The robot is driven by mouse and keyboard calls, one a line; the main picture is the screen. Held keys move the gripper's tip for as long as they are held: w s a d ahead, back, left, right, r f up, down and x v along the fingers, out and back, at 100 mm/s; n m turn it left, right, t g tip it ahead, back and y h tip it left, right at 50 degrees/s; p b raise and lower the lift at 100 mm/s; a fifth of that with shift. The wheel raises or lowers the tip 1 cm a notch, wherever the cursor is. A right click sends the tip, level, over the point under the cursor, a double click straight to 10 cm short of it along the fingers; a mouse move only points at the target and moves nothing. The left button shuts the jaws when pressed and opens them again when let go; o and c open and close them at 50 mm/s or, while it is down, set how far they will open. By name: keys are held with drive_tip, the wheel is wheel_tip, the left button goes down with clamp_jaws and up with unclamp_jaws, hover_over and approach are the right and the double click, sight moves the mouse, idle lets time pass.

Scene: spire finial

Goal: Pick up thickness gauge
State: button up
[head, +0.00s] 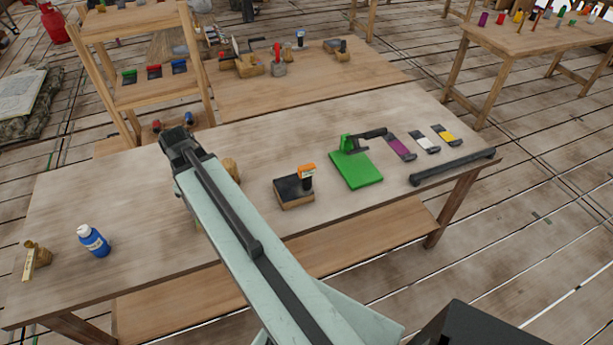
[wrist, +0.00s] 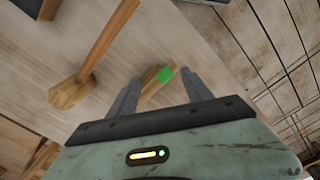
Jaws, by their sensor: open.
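My gripper (head: 178,142) is open above the long wooden table (head: 130,185). In the wrist view its two fingers (wrist: 160,80) stand apart on either side of a small wooden piece with a green patch (wrist: 164,75), likely the thickness gauge. The piece lies on the table with its near end hidden behind the gripper body. I cannot tell whether the fingers touch it. In the head view my arm hides it.
A wooden tool with a long handle (wrist: 65,95) lies left of the fingers in the wrist view. A dark-topped block (head: 293,192), green board (head: 357,171) and blue bottle (head: 93,241) are on the table. Bare tabletop separates the bottle from my arm.

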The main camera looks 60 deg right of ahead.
drive_tip(key=s+d+r+n, duration=0.15)
drive_tip(key=s+d, duration=0.25)
drive_tip(key=d, duration=0.4)
drive_tip(key=s+d+n, duration=0.2)
drive_tip(key=s+d, duration=0.2)
drive_tip(key=d, duration=0.5)
drive_tip(key=n+p, duration=0.1)
drive_tip(key=n, duration=0.2)
hover_over(307, 179)
drive_tip(key=d, duration=0.1)
drive_tip(key=shift+w+d+r, duration=0.2)
drive_tip(key=shift+w, duration=0.05)
wheel_tip(307, 179, down, 8)
drive_tip(key=b, duration=0.7)
drive_tip(key=shift+w+f+b, duration=0.15)
drive_tip(key=shift+b, duration=0.25)
drive_tip(key=shift+r, duration=0.2)
clamp_jaws()
